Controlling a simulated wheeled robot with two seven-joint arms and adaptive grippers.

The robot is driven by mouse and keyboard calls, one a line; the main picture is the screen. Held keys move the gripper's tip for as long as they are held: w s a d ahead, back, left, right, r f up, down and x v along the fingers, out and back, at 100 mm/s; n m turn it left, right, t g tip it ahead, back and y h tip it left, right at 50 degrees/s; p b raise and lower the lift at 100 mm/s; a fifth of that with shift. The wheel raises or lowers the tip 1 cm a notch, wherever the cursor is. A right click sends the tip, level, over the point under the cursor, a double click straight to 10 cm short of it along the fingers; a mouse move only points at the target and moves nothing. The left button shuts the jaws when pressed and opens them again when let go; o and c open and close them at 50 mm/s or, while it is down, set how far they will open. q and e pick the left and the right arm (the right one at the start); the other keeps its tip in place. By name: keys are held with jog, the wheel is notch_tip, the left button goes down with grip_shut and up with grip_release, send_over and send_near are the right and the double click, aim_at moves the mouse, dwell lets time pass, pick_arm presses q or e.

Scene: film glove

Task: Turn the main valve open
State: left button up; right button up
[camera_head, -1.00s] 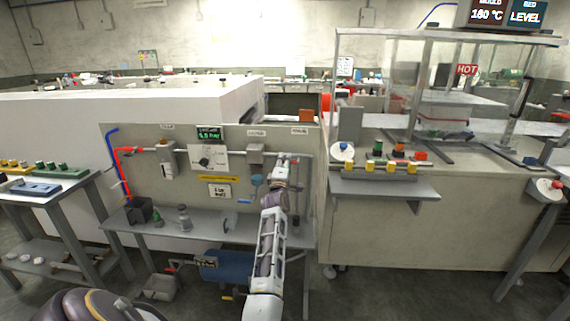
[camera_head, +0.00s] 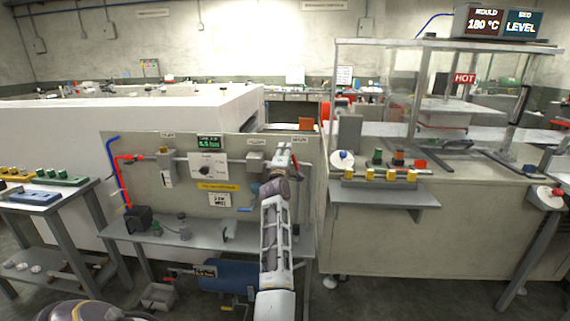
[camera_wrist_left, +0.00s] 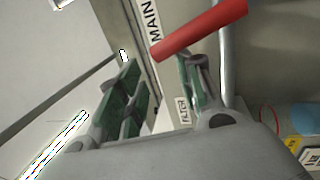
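The main valve's red handle (camera_wrist_left: 200,28) shows in the left wrist view as a straight bar, slanting up to the right beside the white MAIN label (camera_wrist_left: 155,22). My left gripper (camera_wrist_left: 163,75) is open, with its green-padded fingers apart. The handle's near end lies just beyond the gap, and the bar crosses past the right fingertip; I cannot tell if they touch. In the head view my left gripper (camera_head: 284,152) is at the upper right of the panel (camera_head: 140,200), hiding most of the valve. My right gripper is not in view.
A grey pipe (camera_wrist_left: 228,50) runs beside the right finger. On the panel are a dial plate (camera_head: 208,166), a regulator box (camera_head: 255,161) and a red pipe (camera_head: 123,180) at left. A shelf (camera_head: 160,236) juts out below. A machine with a HOT sign (camera_head: 464,78) stands right.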

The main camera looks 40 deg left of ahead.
pick_arm(q)
jog(key=shift+r, duration=1.15)
jog(key=shift+c, duration=0.4)
